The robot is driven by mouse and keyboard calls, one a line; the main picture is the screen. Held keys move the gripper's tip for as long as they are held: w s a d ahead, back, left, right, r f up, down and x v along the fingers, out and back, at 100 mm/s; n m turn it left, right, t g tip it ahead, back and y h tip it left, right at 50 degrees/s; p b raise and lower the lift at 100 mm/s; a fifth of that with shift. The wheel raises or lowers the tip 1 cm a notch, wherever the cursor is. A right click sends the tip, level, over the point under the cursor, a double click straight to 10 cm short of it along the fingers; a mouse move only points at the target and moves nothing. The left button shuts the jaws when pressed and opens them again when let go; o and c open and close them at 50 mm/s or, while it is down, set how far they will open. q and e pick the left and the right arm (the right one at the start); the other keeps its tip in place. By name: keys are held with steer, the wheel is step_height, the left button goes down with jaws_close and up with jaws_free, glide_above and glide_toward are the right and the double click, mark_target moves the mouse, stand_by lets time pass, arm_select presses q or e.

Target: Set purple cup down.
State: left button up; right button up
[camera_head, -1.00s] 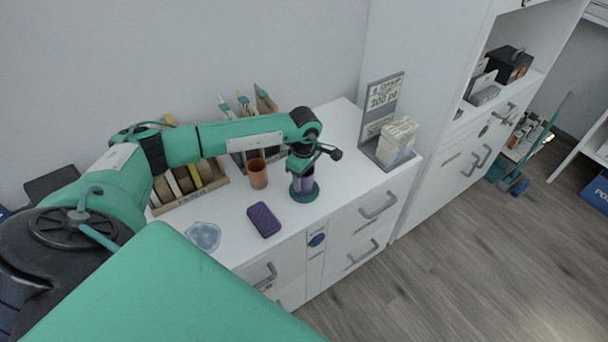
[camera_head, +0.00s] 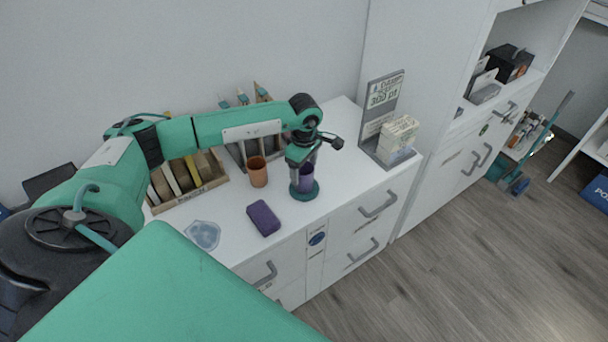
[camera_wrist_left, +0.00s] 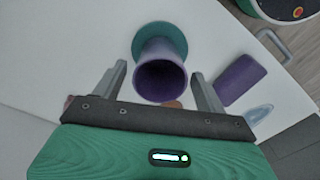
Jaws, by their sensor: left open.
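The purple cup (camera_head: 306,178) stands upright on a round teal coaster (camera_head: 304,194) near the front edge of the white desk top. My left gripper (camera_head: 303,166) is directly above and around the cup, pointing down. In the left wrist view the gripper (camera_wrist_left: 161,85) has its fingers spread, one on each side of the cup (camera_wrist_left: 160,78), with gaps between them and its wall. The cup's open mouth faces the camera, and the coaster (camera_wrist_left: 167,36) shows beyond it. My right gripper is not in view.
An orange cup (camera_head: 257,172) stands left of the purple cup. A purple box-like block (camera_head: 263,218) and a pale blue flat piece (camera_head: 202,236) lie in front. A wooden tray (camera_head: 189,184) is at left, and a grey sign stand (camera_head: 377,122) at right.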

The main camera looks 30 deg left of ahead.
arm_select(q)
step_height(320, 180, up, 9)
steer(key=b, duration=0.1)
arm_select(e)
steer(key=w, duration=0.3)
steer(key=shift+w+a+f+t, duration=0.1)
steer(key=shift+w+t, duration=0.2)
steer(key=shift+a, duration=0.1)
